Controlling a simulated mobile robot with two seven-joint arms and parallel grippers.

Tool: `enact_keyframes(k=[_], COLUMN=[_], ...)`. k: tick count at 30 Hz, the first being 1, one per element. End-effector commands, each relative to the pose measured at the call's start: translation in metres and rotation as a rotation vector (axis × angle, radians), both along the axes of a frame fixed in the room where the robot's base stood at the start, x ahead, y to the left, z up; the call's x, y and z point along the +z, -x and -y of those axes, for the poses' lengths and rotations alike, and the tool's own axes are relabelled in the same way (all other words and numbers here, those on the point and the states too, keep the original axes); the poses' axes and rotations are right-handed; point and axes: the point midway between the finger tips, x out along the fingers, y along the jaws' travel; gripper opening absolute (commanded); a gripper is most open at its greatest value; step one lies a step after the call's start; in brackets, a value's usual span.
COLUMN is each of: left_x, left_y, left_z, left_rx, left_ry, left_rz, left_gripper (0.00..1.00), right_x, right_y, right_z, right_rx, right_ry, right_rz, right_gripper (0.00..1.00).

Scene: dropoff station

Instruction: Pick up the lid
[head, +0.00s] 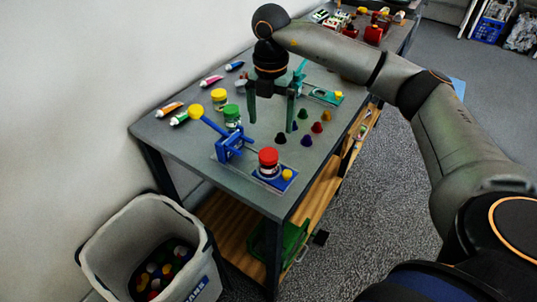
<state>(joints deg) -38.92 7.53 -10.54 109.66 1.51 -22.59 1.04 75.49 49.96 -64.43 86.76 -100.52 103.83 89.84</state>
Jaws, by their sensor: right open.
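Several jars with coloured lids stand on the grey table. A red lid (268,156) tops a jar on a blue plate near the front. A green lid (231,111) tops a jar further back, and a yellow lid (219,93) shows just behind it. I cannot tell which lid is meant. My right gripper (271,116) points down over the middle of the table. Its two fingers are apart, with nothing visible between them. It is right of the green-lidded jar and behind the red-lidded one. My left gripper is not in view.
A blue lever fixture (233,143) stands at the front left and a green fixture (324,96) at the back right. Several small coloured cones (316,127) sit right of the gripper. Tubes (171,109) lie along the wall side. A grey bin (150,225) stands below.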

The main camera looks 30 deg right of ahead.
Motion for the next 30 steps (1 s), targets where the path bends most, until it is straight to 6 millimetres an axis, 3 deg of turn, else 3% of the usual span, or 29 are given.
enact_keyframes(k=[4, 11, 21, 30], left_x=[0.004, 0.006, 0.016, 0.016], left_y=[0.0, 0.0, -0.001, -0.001], left_z=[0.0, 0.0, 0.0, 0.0], left_rx=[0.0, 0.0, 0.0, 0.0], left_ry=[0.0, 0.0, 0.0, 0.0], left_rz=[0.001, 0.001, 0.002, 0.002], left_gripper=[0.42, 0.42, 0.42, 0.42], right_x=[-0.025, -0.042, -0.086, -0.09], right_y=[0.001, 0.002, 0.008, 0.007], right_z=[-0.001, -0.002, -0.009, -0.009], right_rx=[0.002, 0.004, 0.004, 0.005], right_ry=[-0.002, -0.002, -0.004, -0.005], right_rz=[-0.003, 0.0, 0.0, 0.002], right_gripper=[0.98, 0.98, 0.98, 0.95])
